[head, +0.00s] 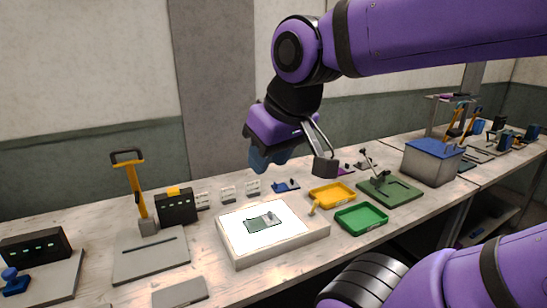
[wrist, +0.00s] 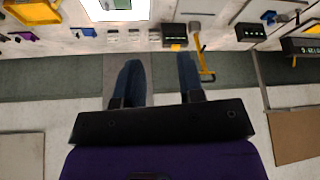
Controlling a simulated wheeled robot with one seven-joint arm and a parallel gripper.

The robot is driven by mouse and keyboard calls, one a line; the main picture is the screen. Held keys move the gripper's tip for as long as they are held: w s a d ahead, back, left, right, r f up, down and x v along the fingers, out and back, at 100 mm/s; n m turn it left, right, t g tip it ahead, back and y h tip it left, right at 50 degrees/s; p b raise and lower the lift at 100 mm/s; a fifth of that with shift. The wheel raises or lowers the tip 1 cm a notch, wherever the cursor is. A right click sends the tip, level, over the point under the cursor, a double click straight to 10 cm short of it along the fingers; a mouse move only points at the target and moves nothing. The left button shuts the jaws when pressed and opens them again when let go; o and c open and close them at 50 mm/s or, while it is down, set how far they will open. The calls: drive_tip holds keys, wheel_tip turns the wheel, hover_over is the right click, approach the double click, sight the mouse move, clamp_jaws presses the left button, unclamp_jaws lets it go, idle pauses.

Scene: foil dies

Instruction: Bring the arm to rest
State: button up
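My arm is raised over the bench. My gripper (head: 262,166) hangs in the air above and behind the white light box, clear of everything on the bench. In the wrist view, the two blue fingers of my gripper (wrist: 159,64) stand well apart with nothing between them, so it is open and empty. The white light box (head: 290,243) has a lit top. A dark green plate with a grey piece (head: 264,223) lies on it; I cannot tell whether the two parts are joined.
A yellow tray (head: 345,189), a green tray (head: 362,218) and a green clamp base (head: 403,191) sit right of the light box. A blue-lidded box (head: 430,168) stands farther right. A yellow-handled press (head: 137,190) and black display box (head: 176,208) stand left. Air around my gripper is free.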

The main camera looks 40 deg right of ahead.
drive_tip(key=shift+s+a, duration=0.1)
drive_tip(key=shift+s, duration=0.55)
